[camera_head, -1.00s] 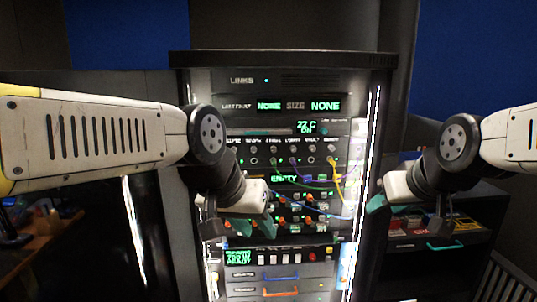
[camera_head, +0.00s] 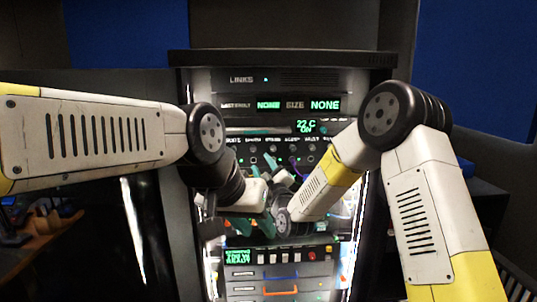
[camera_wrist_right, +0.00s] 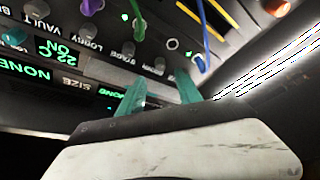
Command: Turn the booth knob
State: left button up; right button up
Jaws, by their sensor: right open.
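The rack panel (camera_head: 320,126) faces me, with a row of small labels, sockets and knobs below its upper displays. In the right wrist view this row appears upside down, with VAULT, LOBBY and STAGE legible. A label starting with B is cut off at the left edge, so I cannot make out the booth knob for certain. My right gripper (camera_wrist_right: 160,78) is open, its two teal fingers apart and empty, close in front of the panel. In the head view it is mostly hidden by its own wrist. My left gripper (camera_head: 250,226) hangs before the lower panel; its opening is unclear.
Below are a green READY display (camera_head: 238,257) and drawers with a blue handle (camera_head: 281,274) and an orange handle (camera_head: 281,291).

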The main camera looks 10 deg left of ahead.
aim_at(254, 151)
jog(key=x, duration=0.7)
jog(key=shift+w+a+r, duration=0.15)
jog(key=shift+w+a, duration=0.1)
jog(key=shift+a, duration=0.05)
grip_shut()
